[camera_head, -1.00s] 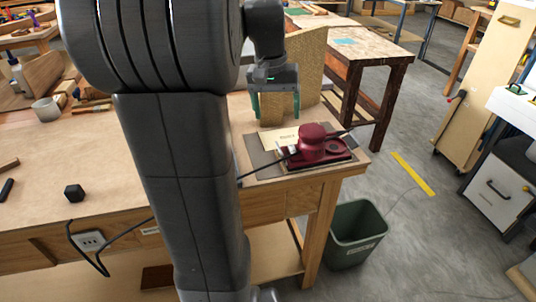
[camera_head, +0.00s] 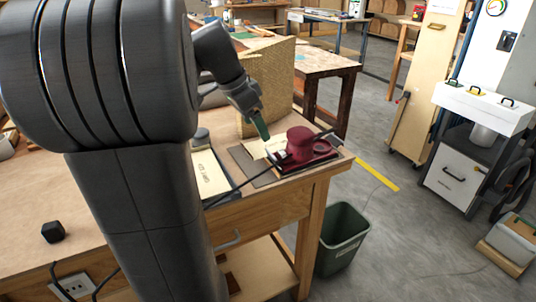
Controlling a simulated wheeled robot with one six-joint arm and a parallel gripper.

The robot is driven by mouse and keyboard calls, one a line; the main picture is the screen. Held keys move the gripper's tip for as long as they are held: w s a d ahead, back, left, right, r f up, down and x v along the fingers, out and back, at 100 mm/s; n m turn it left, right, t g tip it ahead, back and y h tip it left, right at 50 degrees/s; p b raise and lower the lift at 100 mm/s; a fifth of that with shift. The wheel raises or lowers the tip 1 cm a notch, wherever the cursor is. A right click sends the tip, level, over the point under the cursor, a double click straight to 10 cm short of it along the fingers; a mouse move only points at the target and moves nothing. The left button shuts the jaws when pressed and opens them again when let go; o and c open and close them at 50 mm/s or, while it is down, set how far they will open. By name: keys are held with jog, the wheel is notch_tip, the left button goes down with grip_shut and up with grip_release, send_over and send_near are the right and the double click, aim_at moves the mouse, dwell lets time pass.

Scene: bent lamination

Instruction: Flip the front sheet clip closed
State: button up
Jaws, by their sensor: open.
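A dark red sander (camera_head: 302,146) sits on a dark mat (camera_head: 246,161) near the right end of the workbench. A small pale metal part shows at its left end, but it is too small to tell whether this is the front sheet clip or how the clip stands. My gripper (camera_head: 263,129) is open, tilted down to the right, just left of and above the sander. Its green fingers overlap in this view and look empty. I cannot tell whether they touch the sander.
A black cord runs left from the sander. A pale labelled sheet (camera_head: 209,173) lies to the left, partly behind my arm. A tall tan block (camera_head: 268,82) stands behind the sander. A green bin (camera_head: 342,238) is on the floor beside the workbench (camera_head: 60,205).

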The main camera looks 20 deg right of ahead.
aim_at(270, 154)
jog(key=b+x, duration=0.1)
jog(key=x, duration=0.9)
jog(key=shift+d+f, duration=0.1)
jog(key=shift+f, duration=0.3)
